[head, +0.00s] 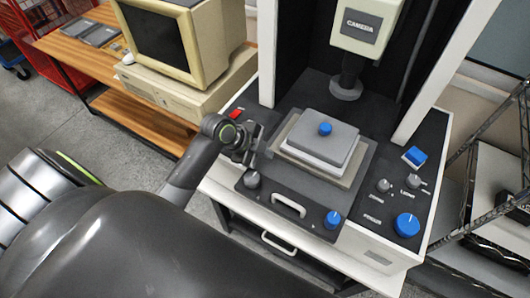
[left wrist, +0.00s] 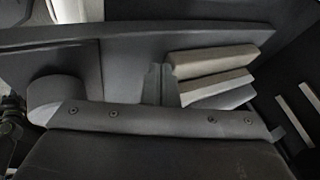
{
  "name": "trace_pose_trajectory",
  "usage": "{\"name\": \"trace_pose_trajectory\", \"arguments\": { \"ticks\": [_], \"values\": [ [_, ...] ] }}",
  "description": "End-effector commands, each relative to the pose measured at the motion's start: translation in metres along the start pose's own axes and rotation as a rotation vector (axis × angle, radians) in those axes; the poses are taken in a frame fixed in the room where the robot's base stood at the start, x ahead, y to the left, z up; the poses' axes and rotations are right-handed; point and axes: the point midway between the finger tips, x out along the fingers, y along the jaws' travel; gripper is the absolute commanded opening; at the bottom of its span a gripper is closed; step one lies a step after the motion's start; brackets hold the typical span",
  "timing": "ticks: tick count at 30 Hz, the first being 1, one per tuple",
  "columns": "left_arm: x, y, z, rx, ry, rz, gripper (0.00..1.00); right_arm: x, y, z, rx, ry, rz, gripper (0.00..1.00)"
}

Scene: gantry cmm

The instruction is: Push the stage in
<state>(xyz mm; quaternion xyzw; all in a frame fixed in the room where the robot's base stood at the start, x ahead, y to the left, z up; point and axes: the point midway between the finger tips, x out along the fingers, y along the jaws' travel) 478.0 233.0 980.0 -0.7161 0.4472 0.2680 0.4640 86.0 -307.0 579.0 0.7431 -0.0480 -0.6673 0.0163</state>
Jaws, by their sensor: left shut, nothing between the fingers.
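The stage (head: 287,219) is a dark slide in the base of the camera machine, with a light handle (head: 288,205) at its front and a knob at each front corner. A stacked grey block (head: 318,143) with a blue knob on top sits on it. My left gripper (head: 255,145) is at the left side of the stage, close to the block's plate; I cannot tell whether it touches. In the left wrist view its shut, empty fingers (left wrist: 160,85) point at the stacked plates (left wrist: 213,75). My right gripper is not in view.
The camera head (head: 361,27) hangs above the stage between white posts. Control knobs (head: 406,225) and a blue switch (head: 415,155) lie to the right. An old computer monitor (head: 160,40) stands on a wooden desk at the left. A metal rack is at the far right.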

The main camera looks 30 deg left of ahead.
Motion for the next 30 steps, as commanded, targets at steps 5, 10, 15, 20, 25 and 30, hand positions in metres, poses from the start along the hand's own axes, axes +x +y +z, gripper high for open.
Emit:
{"name": "trace_pose_trajectory", "arguments": {
  "ticks": [5,10,15,20,25,30],
  "values": [
    [0.016,-0.027,0.001,0.002,0.001,-0.005,0.00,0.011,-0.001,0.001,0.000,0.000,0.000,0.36],
    [0.033,-0.058,0.001,0.002,0.000,-0.007,0.00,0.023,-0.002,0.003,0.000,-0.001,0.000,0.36],
    [0.050,-0.088,0.002,0.001,0.000,-0.005,0.00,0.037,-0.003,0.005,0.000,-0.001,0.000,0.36],
    [0.061,-0.110,0.001,0.001,-0.001,-0.003,0.00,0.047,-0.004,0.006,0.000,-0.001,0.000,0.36],
    [0.064,-0.119,0.000,0.000,0.000,-0.001,0.00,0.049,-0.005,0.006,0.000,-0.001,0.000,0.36],
    [0.063,-0.119,0.000,0.000,0.000,-0.001,0.00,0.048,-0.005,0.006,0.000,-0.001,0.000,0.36]
  ]
}}
